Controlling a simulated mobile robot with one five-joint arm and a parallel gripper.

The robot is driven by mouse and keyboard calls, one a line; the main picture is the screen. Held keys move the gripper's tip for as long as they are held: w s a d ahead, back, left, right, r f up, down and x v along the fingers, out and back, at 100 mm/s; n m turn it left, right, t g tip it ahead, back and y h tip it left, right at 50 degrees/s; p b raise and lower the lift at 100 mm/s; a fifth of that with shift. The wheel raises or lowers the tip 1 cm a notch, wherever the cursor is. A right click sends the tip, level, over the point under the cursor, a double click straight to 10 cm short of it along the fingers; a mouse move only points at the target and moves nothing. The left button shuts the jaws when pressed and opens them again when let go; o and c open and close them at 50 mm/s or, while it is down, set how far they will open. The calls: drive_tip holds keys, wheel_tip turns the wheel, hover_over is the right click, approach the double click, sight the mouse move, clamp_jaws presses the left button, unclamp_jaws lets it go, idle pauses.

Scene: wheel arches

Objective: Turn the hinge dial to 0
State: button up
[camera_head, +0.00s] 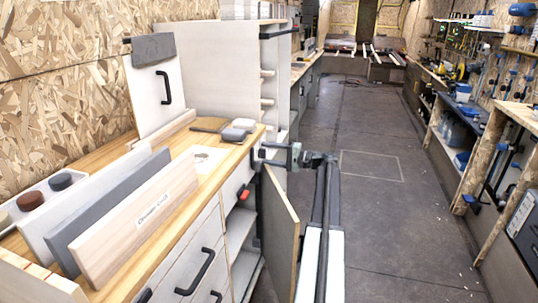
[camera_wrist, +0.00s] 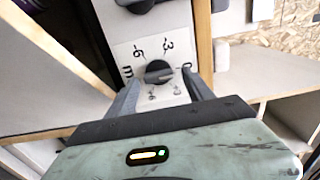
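The hinge dial (camera_wrist: 158,72) is a round black knob on a white panel (camera_wrist: 150,42) with printed marks, among them a 6, a 3 and what looks like a 0 at the right. A pale mark on the knob seems to point right; its exact reading is unclear. My gripper (camera_head: 264,154) is open, at the front of the wooden-topped cabinet in the head view. In the wrist view its two grey fingers stand on either side of the dial, with gaps visible between them and the knob. The dial is not clearly visible in the head view.
A second black knob (camera_wrist: 138,4) sits above the dial. An open cabinet door (camera_head: 282,225) stands below my gripper. The worktop (camera_head: 205,178) holds upright boards (camera_head: 135,215) and small grey items (camera_head: 236,132). The aisle floor (camera_head: 400,220) to the right is clear.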

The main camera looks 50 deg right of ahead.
drive_tip(key=shift+s, duration=0.15)
drive_tip(key=v, duration=0.7)
drive_tip(key=shift+s+d, duration=0.15)
drive_tip(key=shift+s, duration=0.15)
